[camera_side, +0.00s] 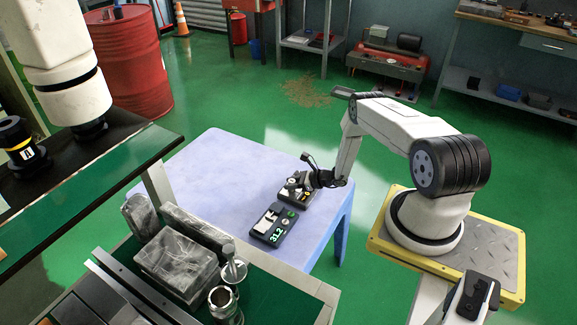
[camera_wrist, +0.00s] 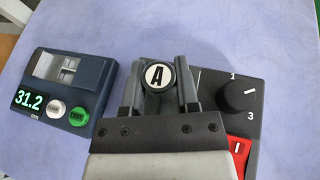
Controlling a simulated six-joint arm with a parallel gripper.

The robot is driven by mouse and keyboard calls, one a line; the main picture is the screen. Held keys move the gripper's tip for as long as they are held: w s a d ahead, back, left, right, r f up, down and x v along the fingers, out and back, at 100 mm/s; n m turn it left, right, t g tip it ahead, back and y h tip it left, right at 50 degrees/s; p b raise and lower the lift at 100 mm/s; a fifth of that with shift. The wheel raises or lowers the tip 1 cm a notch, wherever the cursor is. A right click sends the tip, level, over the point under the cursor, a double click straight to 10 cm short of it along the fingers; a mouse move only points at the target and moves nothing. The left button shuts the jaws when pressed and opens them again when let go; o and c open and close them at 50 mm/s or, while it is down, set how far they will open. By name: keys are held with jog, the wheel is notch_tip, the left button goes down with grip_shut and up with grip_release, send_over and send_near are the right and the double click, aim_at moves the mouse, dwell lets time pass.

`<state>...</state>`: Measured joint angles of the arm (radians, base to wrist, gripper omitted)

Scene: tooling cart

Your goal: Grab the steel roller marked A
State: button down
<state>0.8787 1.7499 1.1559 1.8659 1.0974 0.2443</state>
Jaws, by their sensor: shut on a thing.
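The steel roller marked A (camera_wrist: 158,75) shows its round end, a white disc with a black letter A in a dark rim, in the wrist view. My gripper (camera_wrist: 160,88) is shut on it, with one dark finger on each side. In the side view my gripper (camera_side: 304,180) is low over the dark box with the dial (camera_side: 298,202), at the right part of the blue table. The roller is too small to make out there. I cannot tell whether it still touches the box.
A dark device with a green 31.2 display (camera_wrist: 30,100) and two buttons lies left of my gripper; it also shows in the side view (camera_side: 272,226). The blue table (camera_side: 215,170) is clear to the left. A cart with metal blocks (camera_side: 178,262) stands in front.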

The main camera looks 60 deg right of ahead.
jog(key=shift+r, duration=0.15)
jog(key=shift+r, duration=1.15)
jog(key=s+a+r, duration=0.6)
jog(key=s+r, duration=0.4)
jog(key=s, duration=0.2)
jog(key=shift+s+a+r, duration=0.2)
jog(key=shift+s, duration=0.05)
